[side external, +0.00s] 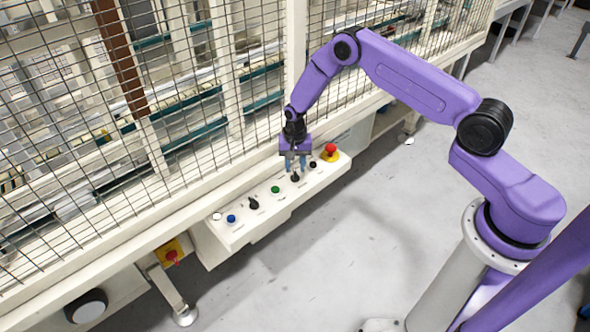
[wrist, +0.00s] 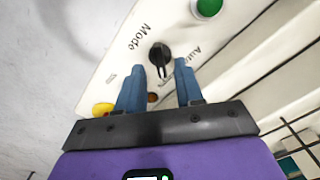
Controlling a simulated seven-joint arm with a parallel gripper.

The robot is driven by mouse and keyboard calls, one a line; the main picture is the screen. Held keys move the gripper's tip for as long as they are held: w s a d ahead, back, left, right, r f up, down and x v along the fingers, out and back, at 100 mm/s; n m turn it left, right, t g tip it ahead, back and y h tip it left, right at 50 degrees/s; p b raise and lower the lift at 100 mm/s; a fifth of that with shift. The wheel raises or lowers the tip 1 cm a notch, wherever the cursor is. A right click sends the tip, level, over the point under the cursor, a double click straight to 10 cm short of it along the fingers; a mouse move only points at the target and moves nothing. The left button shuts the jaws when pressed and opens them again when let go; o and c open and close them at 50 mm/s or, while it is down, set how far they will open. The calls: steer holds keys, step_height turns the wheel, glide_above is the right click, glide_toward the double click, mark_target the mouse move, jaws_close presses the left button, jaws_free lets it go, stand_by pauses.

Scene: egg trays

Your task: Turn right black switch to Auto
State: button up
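The right black switch (side external: 295,177) is on the sloped cream control panel (side external: 262,222), right of the green button. In the wrist view the switch (wrist: 160,53) shows with the word "Mode" on its left and "Auto" on its lower right. Its knob points down the picture, toward the gap between my fingers. My gripper (side external: 296,162) is just over the switch, fingers pointing down. In the wrist view my gripper (wrist: 160,70) is open, with a blue finger on each side of the knob's lower end and a visible gap. I cannot tell whether either finger touches it.
A green button (side external: 275,189), a second black switch (side external: 253,203), a blue button (side external: 231,218) and a white button (side external: 216,216) lie left along the panel. A small black button (side external: 313,165) and a red emergency stop (side external: 331,150) sit close right. Wire fencing (side external: 200,130) rises behind.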

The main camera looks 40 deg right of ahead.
steer(key=shift+f, duration=0.9)
steer(key=shift+f, duration=0.25)
jaws_close()
steer(key=n, duration=1.2)
steer(key=shift+n, duration=0.3)
steer(key=n, duration=0.3)
jaws_free()
